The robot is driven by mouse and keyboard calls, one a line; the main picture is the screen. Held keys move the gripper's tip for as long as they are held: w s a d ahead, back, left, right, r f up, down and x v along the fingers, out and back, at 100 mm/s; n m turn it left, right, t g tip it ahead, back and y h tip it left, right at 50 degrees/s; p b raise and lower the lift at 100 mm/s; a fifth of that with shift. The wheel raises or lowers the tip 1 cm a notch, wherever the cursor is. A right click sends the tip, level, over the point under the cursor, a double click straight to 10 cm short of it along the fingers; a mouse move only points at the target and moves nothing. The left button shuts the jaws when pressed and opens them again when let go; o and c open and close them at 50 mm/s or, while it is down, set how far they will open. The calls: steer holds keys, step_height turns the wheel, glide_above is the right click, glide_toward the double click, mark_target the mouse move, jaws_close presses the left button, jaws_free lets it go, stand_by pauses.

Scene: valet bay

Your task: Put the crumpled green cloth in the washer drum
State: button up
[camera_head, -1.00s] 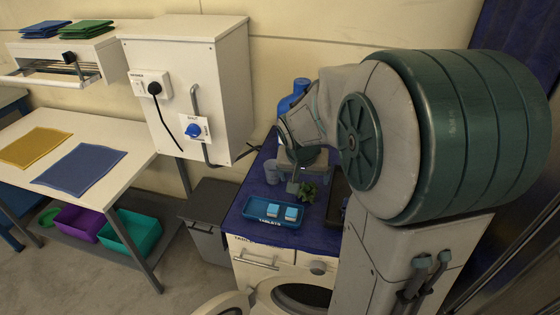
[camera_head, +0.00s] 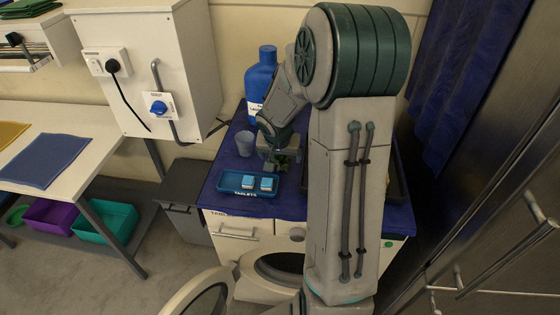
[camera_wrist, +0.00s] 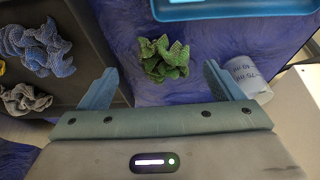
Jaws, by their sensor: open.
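The crumpled green cloth (camera_wrist: 163,57) lies on the blue covering on top of the washer. In the wrist view it sits beyond and between the fingers of my gripper (camera_wrist: 160,85), which is open and empty. The drum opening (camera_head: 282,268) is dark and partly hidden by my arm.
A blue tablet tray (camera_head: 232,190) with two tablets lies at the front. A cup (camera_head: 245,144) and a blue bottle (camera_head: 261,80) stand behind it. A dark tray (camera_wrist: 95,55) with blue and grey cloths borders the green cloth. A grey bin (camera_head: 183,205) stands left.

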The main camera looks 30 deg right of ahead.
mark_target(280, 157)
steer(key=shift+w+x, duration=0.2)
steer(key=shift+x, duration=1.05)
steer(key=shift+w+x, duration=0.25)
steer(key=shift+x, duration=1)
steer(key=shift+r, duration=0.2)
steer(key=c, duration=1.1)
steer(key=shift+c, duration=0.2)
steer(key=shift+r, duration=0.45)
step_height(280, 157, up, 4)
steer(key=shift+s+d+f+p, duration=0.1)
steer(key=shift+d+p, duration=0.05)
steer(key=shift+p, duration=0.2)
steer(key=s+d+r+p, duration=0.2)
steer(key=s+d+r, duration=0.4)
steer(key=s, duration=0.3)
steer(key=shift+d+r, duration=0.2)
steer(key=shift+d, duration=0.15)
